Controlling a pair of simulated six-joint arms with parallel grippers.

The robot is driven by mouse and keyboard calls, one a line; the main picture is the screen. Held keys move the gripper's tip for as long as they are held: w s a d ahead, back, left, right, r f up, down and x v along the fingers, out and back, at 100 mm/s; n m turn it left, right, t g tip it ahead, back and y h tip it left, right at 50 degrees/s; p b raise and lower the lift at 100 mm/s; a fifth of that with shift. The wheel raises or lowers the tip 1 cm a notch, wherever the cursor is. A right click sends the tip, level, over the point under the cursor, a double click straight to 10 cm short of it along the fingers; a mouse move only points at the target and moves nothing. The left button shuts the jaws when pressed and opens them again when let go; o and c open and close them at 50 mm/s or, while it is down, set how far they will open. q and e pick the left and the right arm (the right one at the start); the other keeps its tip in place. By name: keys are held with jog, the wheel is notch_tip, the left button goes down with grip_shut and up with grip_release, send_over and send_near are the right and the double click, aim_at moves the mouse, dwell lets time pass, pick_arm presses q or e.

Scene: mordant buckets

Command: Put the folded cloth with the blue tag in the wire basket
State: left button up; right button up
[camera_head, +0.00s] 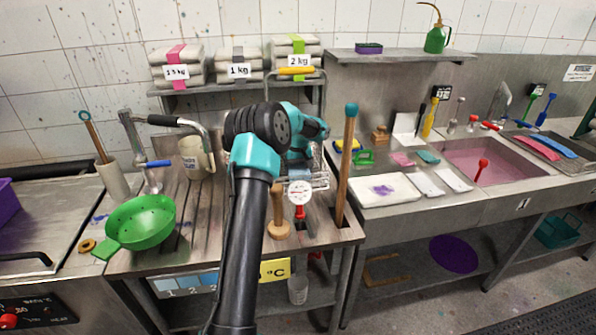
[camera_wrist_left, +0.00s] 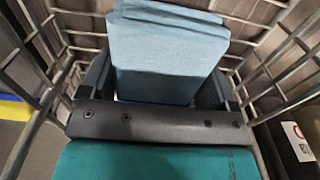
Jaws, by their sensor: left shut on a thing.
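My left gripper (camera_wrist_left: 155,88) is shut on a light blue folded cloth (camera_wrist_left: 160,55), with a dark finger on each side of it. No tag shows on the part of the cloth in view. In the left wrist view the wire basket (camera_wrist_left: 265,75) surrounds the gripper and cloth, with wire walls on both sides. Whether the cloth touches the basket's floor cannot be told. My right gripper is not in view.
A green colander (camera_head: 141,222) and a beige jug (camera_head: 195,158) stand left of the arm. A wooden pole (camera_head: 346,165) stands upright close right of the basket. A white-dialled gauge (camera_head: 299,192) is in front. Folded stacks (camera_head: 239,66) sit on the shelf behind.

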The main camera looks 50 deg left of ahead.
aim_at(298, 167)
pick_arm(q)
jog(key=shift+f, duration=0.35)
jog(key=shift+f, duration=0.2)
jog(key=o, duration=0.9)
notch_tip(298, 167, up, 12)
jog(key=shift+d+r, duration=0.1)
jog(key=shift+r, duration=0.1)
dwell(0.4)
